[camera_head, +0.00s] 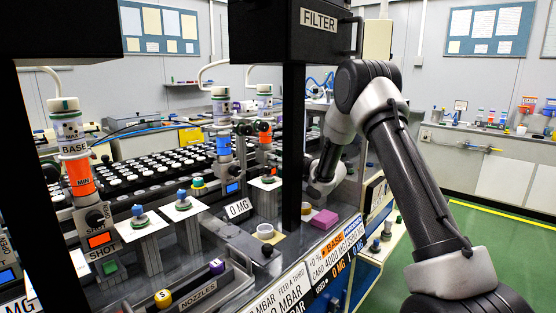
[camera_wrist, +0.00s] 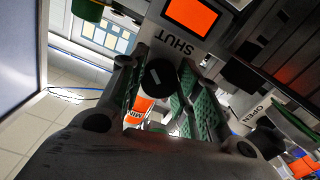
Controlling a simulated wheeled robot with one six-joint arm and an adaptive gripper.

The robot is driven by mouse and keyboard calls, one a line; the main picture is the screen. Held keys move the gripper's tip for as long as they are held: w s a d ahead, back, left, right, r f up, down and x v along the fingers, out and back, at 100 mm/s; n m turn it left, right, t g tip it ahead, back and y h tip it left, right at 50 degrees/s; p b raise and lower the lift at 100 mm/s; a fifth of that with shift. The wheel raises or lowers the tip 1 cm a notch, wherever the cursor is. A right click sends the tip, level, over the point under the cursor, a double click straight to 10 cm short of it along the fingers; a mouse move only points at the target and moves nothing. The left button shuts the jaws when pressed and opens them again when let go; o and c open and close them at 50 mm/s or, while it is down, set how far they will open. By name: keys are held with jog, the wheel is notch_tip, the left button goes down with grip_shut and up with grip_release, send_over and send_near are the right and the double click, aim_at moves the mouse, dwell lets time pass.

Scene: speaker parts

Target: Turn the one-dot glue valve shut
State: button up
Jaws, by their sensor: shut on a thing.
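In the wrist view a round black valve knob (camera_wrist: 160,77) with a white line across its face sits between the green-padded fingers of my gripper (camera_wrist: 165,92), which is shut on it. The knob's line runs slanted, upper left to lower right. The word SHUT (camera_wrist: 175,42) is printed on a grey plate beside it, under an orange display (camera_wrist: 193,15). OPEN (camera_wrist: 261,113) is printed farther right. No dot mark is legible.
An orange-labelled MIN cartridge (camera_wrist: 143,108) stands behind the fingers. In the head view another station with its SHOT valve (camera_head: 96,218) stands at front left, and a blue-screened one (camera_head: 224,150) in the middle. The black post (camera_head: 293,150) and FILTER box (camera_head: 318,22) stand close to my arm.

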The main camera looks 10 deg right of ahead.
jog(key=shift+m, duration=4.9)
jog(key=o, duration=1)
jog(key=shift+s, duration=0.1)
jog(key=v, duration=1.2)
